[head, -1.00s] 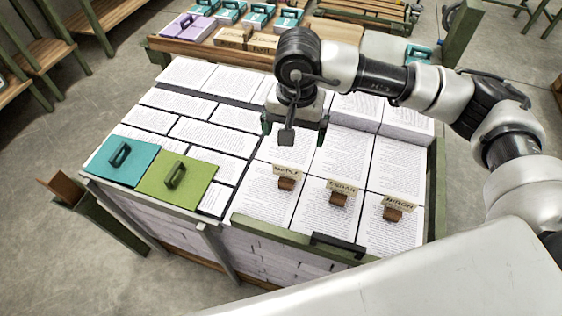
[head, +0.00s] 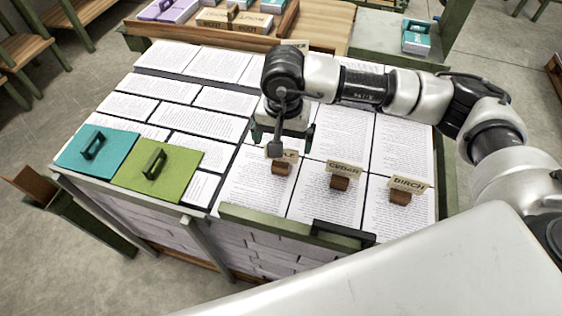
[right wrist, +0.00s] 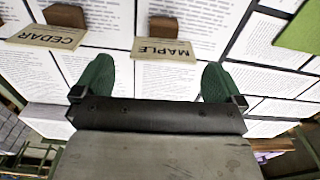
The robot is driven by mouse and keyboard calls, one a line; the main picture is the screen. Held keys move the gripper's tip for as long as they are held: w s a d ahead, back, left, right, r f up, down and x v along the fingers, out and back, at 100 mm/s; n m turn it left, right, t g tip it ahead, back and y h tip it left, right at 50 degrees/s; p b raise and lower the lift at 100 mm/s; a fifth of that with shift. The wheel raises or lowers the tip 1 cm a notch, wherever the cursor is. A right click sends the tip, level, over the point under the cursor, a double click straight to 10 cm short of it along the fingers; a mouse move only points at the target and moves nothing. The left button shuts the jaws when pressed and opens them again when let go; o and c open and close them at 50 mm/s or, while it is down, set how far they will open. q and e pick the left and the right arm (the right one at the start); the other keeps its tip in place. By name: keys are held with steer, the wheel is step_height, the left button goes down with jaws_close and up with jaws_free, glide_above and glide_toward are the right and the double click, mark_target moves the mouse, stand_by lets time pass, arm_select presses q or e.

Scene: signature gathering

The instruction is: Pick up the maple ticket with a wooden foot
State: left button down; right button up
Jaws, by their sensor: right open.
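The maple ticket (head: 291,156) is a small tan card on a brown wooden foot (head: 281,168). It stands on a printed sheet at the front of the stacks, left of two similar tickets. In the head view my right gripper (head: 281,136) hangs just behind and above it and hides part of its lettering. In the right wrist view the maple ticket (right wrist: 163,49) reads upside down, its foot (right wrist: 165,27) beyond the card. My right gripper (right wrist: 155,75) is open, its green fingers apart and empty, with the card ahead of the gap. My left gripper is not in view.
The cedar ticket (head: 345,169) and birch ticket (head: 407,184) stand to the right on neighbouring sheets. Teal (head: 95,150) and green (head: 157,168) handled boards lie at the left. A low green front rail (head: 265,222) and black handle (head: 343,232) edge the stacks.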

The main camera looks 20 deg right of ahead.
mark_target(281, 161)
steer(key=shift+w+a+f, duration=0.1)
steer(key=shift+f, duration=1.6)
steer(key=shift+w+a+f, duration=0.1)
steer(key=shift+f, duration=1.6)
steer(key=c, duration=0.8)
steer(key=shift+o, duration=0.2)
steer(key=shift+r, duration=0.15)
